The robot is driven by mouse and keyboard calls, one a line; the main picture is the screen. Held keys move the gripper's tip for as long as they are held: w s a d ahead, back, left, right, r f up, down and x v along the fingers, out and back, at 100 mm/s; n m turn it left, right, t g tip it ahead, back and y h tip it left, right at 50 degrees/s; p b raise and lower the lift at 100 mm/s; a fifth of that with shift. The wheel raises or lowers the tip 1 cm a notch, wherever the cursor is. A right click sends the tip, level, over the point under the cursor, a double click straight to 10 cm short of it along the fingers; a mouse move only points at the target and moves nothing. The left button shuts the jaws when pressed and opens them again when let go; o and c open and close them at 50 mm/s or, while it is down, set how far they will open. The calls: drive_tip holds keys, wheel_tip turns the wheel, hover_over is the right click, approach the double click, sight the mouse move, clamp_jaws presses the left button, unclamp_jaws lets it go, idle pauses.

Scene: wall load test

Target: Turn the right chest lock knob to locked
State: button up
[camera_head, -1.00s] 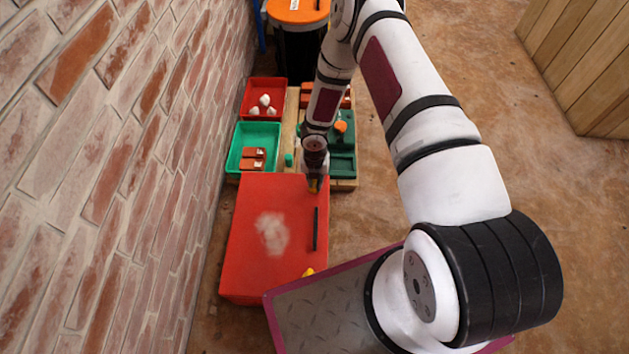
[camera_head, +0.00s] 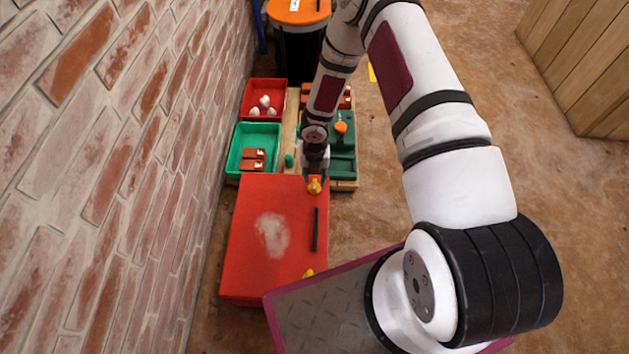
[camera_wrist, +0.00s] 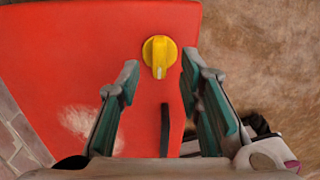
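The red chest (camera_head: 250,215) lies beside the brick wall, with a black handle (camera_head: 316,229) along its right side. A yellow knob (camera_head: 314,186) is at its far right corner and another yellow knob (camera_head: 308,273) is at the near right edge. My gripper (camera_head: 316,178) is at the far knob. In the wrist view, my gripper (camera_wrist: 160,72) is open and empty. The far knob (camera_wrist: 160,57) shows beyond and between the fingertips, apart from them. Its ridge with a pale line points roughly down the picture. The handle (camera_wrist: 165,130) shows below it.
Beyond the chest are a green bin (camera_head: 235,160) with brown pieces, a red bin (camera_head: 247,100) with white lumps, and a dark green tray (camera_head: 345,165). A black drum with an orange lid (camera_head: 298,10) stands behind. Floor to the right is open.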

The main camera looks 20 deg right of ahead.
wheel_tip(320, 180, up, 8)
drive_tip(key=shift+r, duration=0.2)
idle(0.5)
wheel_tip(320, 180, up, 15)
drive_tip(key=m+h, duration=0.3)
drive_tip(key=m, duration=0.3)
hover_over(315, 183)
drive_tip(key=d, duration=0.6)
drive_tip(key=s+d+r+m+h, duration=0.1)
drive_tip(key=s+r+m, duration=0.3)
drive_tip(key=r, duration=0.5)
drive_tip(key=s+d+r+m+h, duration=0.1)
drive_tip(key=s+d+r+m, duration=0.15)
drive_tip(key=r+m, duration=0.4)
drive_tip(key=s+a+r+m+y, duration=0.1)
drive_tip(key=s+a+r+m, duration=0.2)
drive_tip(key=s+r+m, duration=0.65)
drive_tip(key=s+a+r+m+y, duration=0.2)
drive_tip(key=s+a+m, duration=0.1)
drive_tip(key=s, duration=0.6)
drive_tip(key=s+a+r+m+y, duration=0.2)
drive_tip(key=s+a+m, duration=0.15)
drive_tip(key=s, duration=0.65)
wheel_tip(315, 183, up, 31)
drive_tip(key=t+p, duration=0.4)
drive_tip(key=p, duration=2.4)
drive_tip(key=shift+n+p, duration=0.35)
drive_tip(key=shift+n, duration=0.1)
